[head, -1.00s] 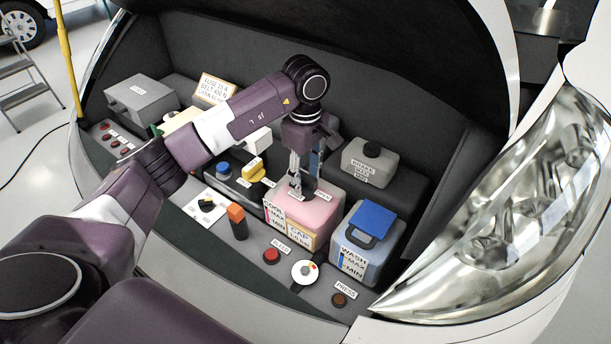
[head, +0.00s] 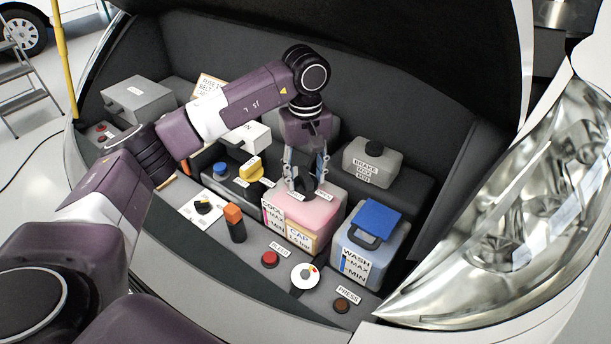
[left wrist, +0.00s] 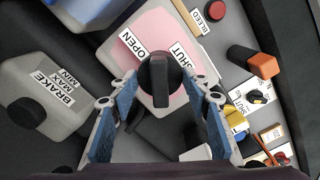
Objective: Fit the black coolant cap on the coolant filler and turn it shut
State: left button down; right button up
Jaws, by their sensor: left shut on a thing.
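The coolant tank (head: 310,213) is a pinkish box with "COOL", "MAX" and "MIN" labels on its front. The black coolant cap (head: 305,186) is at the filler on its top; in the left wrist view the round cap (left wrist: 158,72) has a raised bar across it and lies by the "OPEN" and "SHUT" labels. My left gripper (head: 304,180) points down at the tank top and is shut on the cap, one finger on each side. The cap hides the filler neck, so its seating cannot be told. My right gripper is not in view.
The washer tank (head: 366,262) with its blue lid stands right of the coolant tank. The brake reservoir (head: 372,164) is behind. A yellow cap (head: 251,170), orange post (head: 234,222) and red button (head: 270,259) are left and in front.

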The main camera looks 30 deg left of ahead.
pick_arm(q)
jog(key=shift+f+m+b, duration=0.1)
jog(key=shift+m+b, duration=0.4)
jog(key=shift+m, duration=0.1)
jog(key=shift+m+b, duration=0.5)
jog(key=shift+m, duration=0.5)
jog(key=shift+m+b, duration=0.45)
jog(key=shift+m, duration=1.45)
jog(key=c, duration=1)
grip_release()
